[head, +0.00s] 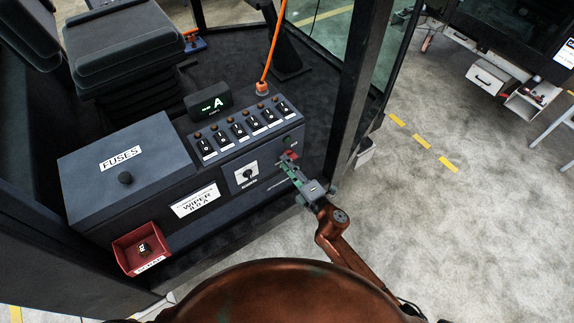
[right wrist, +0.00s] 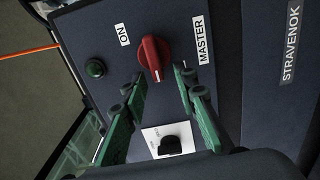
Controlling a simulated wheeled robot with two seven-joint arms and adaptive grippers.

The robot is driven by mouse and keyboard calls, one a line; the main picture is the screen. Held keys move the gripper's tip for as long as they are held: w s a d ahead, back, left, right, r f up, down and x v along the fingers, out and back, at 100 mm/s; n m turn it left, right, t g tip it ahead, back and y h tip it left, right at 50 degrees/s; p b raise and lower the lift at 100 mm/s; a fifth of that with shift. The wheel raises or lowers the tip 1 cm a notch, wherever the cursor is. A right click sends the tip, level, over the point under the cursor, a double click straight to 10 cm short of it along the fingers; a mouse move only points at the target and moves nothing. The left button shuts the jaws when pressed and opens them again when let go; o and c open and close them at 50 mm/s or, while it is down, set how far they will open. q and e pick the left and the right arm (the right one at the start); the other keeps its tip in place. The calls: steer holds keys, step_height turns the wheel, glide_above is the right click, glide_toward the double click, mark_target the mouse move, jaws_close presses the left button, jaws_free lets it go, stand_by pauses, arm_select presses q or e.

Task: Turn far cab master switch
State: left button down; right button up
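The master switch is a red rotary knob (right wrist: 154,58) on the dark console face, between an ON label (right wrist: 124,35) and a MASTER label (right wrist: 203,42) in the right wrist view. Its grip bar runs nearly along the picture's vertical. My right gripper (right wrist: 160,80) is open, with one green finger on each side below the knob and its tips close to it. I cannot tell whether they touch it. In the head view my right gripper (head: 288,165) reaches the right end of the console front, and partly hides the red knob (head: 291,154). My left gripper is out of view.
Several rocker switches (head: 240,129) line the console top. A dark cab post (head: 352,90) rises just right. A red tray (head: 140,246) is at lower left.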

steer(key=v, duration=1.2)
steer(key=w+d+f+m+g+h, duration=0.1)
steer(key=d+f+m+h, duration=0.3)
steer(key=f, duration=0.6)
steer(key=w+d+f+m+g+h, duration=0.1)
steer(key=d+f+m, duration=0.2)
steer(key=d+f, duration=0.5)
steer(key=s+d+f+m+g+h, duration=0.1)
steer(key=s+d+f+m, duration=0.15)
steer(key=f, duration=0.45)
steer(key=s+d+f+m+g+h, duration=0.1)
steer(key=s+d+f+m, duration=0.15)
steer(key=f, duration=0.55)
steer(key=s+d+f+m+g+h, duration=0.1)
steer(key=s+d+f+h, duration=0.2)
steer(key=f, duration=0.4)
steer(key=s+d+f+m+g, duration=0.3)
steer(key=s+d+f+m, duration=0.15)
steer(key=s+f, duration=0.75)
steer(key=s+d+f+m+g, duration=0.4)
steer(key=s+f, duration=0.4)
steer(key=s, duration=0.8)
steer(key=s+f+m+g, duration=0.1)
steer(key=s+f+m, duration=0.1)
steer(key=s, duration=1.1)
steer(key=shift+d+f+g+h, duration=0.15)
steer(key=shift+f+g+h, duration=0.2)
steer(key=shift+f, duration=0.4)
